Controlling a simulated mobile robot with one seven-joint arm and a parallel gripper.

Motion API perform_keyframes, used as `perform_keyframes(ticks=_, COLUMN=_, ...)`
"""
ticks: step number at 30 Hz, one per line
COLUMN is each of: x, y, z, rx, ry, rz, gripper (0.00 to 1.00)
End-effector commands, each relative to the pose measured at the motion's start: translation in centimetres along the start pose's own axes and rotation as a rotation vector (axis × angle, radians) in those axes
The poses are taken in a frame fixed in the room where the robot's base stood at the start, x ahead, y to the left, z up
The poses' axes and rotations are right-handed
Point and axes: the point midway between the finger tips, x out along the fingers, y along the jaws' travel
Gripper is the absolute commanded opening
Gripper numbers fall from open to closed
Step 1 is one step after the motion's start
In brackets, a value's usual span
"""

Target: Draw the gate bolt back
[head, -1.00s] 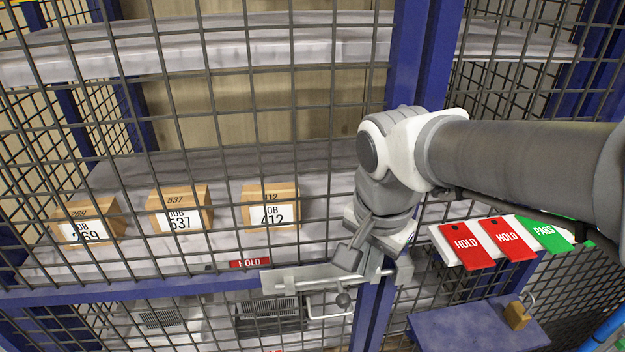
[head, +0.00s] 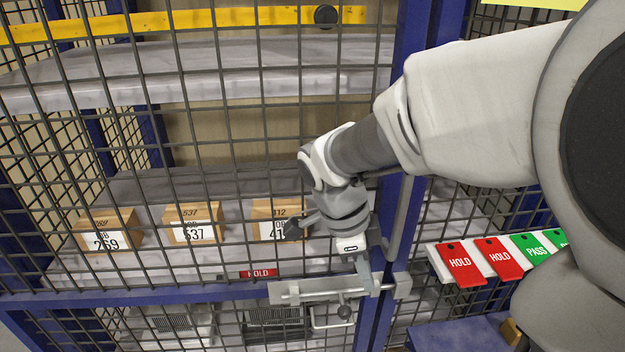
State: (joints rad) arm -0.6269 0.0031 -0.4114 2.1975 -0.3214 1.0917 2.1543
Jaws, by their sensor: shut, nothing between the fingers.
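The gate bolt (head: 322,288) is a grey metal bar on a plate across the gate's lower right edge. Its round dark knob (head: 344,311) hangs below the bar. The catch (head: 402,285) is on the blue post side, at the bar's right end. My gripper (head: 365,280) points down at the bolt, in front of its right part and above and right of the knob. It is shut and holds nothing. Its tips overlap the grey bolt in the picture, so contact cannot be told. A wire pull handle (head: 333,322) sits beneath the bolt.
Behind the mesh gate, boxes (head: 193,225) stand on a shelf. Red HOLD and green PASS tags (head: 487,258) hang right of the blue post (head: 413,60). A padlock (head: 512,332) on the blue ledge (head: 450,335) is partly hidden by my arm.

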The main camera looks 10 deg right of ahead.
Motion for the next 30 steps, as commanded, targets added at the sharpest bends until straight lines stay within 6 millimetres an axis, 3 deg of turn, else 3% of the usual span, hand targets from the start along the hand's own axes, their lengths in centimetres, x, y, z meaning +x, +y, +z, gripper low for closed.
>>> perform_keyframes(ticks=11, x=0.4, y=0.0, z=0.0, rx=0.000, ry=0.000, rz=0.001, gripper=0.00)
perform_keyframes(ticks=17, x=3.3, y=0.1, z=0.0, rx=-0.001, ry=0.003, rz=0.005, gripper=0.00)
perform_keyframes(ticks=27, x=10.6, y=0.1, z=-0.1, rx=0.000, ry=0.003, rz=0.005, gripper=0.00)
perform_keyframes(ticks=30, x=8.9, y=0.0, z=1.7, rx=-0.006, ry=-0.001, rz=-0.003, gripper=0.00)
